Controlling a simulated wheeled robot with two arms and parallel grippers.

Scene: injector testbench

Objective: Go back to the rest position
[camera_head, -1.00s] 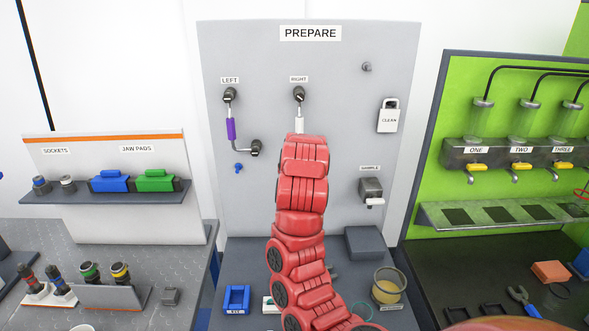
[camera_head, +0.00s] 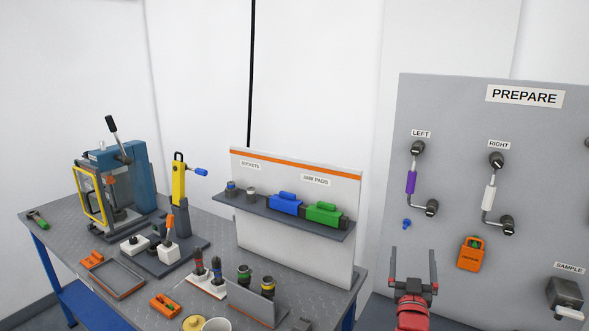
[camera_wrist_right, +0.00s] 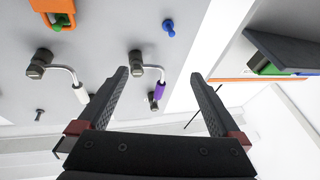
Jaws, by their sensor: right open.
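My right gripper (camera_head: 414,270) points upward at the lower right of the head view, in front of the grey PREPARE panel (camera_head: 450,110). Its two dark fingers are spread apart with nothing between them. In the right wrist view the open fingers of my right gripper (camera_wrist_right: 158,76) show against the panel and white wall. The purple-grip left handle (camera_head: 411,181) and white-grip right handle (camera_head: 489,197) are on the panel, above the gripper in the head view. My left gripper is not in view.
An orange tag (camera_head: 470,255) and blue peg (camera_head: 407,224) are on the panel. The sample unit (camera_head: 565,296) is at its lower right. A bench (camera_head: 60,225) holds a blue press (camera_head: 120,175), and a shelf (camera_head: 285,217) carries blue and green jaw pads.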

